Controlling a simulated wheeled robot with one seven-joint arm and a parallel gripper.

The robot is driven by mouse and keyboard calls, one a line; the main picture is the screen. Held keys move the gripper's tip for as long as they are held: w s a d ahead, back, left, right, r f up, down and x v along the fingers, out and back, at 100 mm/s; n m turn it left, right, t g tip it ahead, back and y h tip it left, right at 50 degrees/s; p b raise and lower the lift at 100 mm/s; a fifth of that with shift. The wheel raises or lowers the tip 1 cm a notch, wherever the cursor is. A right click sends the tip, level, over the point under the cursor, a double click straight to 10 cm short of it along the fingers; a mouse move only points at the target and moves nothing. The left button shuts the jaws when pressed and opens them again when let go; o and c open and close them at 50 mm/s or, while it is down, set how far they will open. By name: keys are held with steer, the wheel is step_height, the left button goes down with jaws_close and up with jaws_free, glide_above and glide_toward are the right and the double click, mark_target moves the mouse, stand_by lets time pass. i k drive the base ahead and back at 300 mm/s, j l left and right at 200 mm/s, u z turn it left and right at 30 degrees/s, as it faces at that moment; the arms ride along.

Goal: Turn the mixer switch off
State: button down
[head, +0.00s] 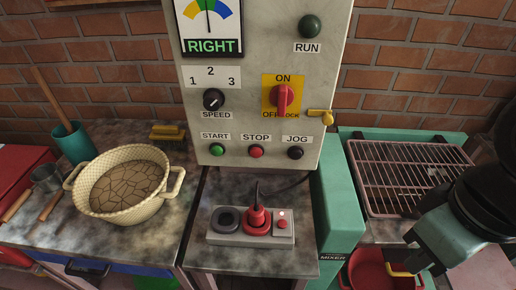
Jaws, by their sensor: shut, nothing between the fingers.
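The red rotary switch (284,97) sits on a yellow plate between the words ON and OFF, on the pale control panel (241,130). Its handle stands upright, in line with ON above. A small yellow lever-like piece (320,117) is beside the plate at the lower right. The word MIXER is printed on the teal housing (334,215) right of the panel. My gripper (424,252) is at the lower right, far from the switch and apart from it. It is shut and empty; its fingertips are hard to make out.
A power strip (232,240) with a red plug (257,218) lies on the counter below the panel. A cream basin (125,184) stands at left. A wire rack (408,176) and a red container (372,272) are at right. Space before the panel's upper face is clear.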

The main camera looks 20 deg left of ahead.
mark_target(282, 96)
steer(key=k+j+u, duration=0.25)
steer(key=k, duration=0.2)
steer(key=k+j+u, duration=0.2)
steer(key=k+j, duration=0.2)
steer(key=k, duration=0.05)
